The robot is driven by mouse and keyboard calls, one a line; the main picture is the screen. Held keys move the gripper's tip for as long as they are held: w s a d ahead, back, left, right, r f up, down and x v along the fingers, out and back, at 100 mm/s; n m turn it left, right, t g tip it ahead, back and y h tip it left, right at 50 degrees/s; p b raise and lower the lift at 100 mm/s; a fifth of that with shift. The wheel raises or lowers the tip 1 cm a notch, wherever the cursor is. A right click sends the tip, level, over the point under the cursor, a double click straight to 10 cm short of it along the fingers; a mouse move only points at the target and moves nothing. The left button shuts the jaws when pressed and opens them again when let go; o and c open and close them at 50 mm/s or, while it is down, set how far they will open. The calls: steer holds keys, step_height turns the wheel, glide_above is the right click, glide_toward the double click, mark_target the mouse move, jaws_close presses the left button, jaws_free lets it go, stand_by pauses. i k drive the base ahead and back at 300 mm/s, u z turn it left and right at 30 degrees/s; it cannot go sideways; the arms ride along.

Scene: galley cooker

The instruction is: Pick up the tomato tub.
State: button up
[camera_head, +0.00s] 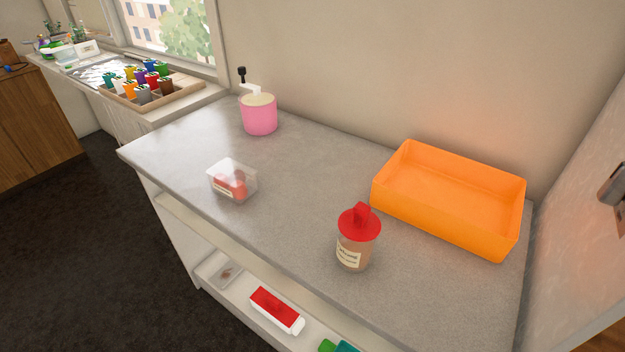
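A small clear tub with red contents and a pale label, which looks like the tomato tub (233,182), sits on the grey counter (290,190), left of the middle and close to the front edge. Its top looks clear and reflective; I cannot tell whether it has a lid. Nothing touches it. My gripper is not in view.
A jar with a red lid (357,238) stands near the front edge. An orange bin (450,198) is at the right back, and a pink pump container (259,114) at the back left. A shelf below holds a red and white box (277,308). Counter around the tub is clear.

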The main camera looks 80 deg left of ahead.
mark_target(236, 182)
steer(key=z, duration=1.05)
steer(key=i, duration=0.7)
steer(key=u, duration=4.5)
steer(key=i, duration=0.5)
steer(key=z, duration=0.1)
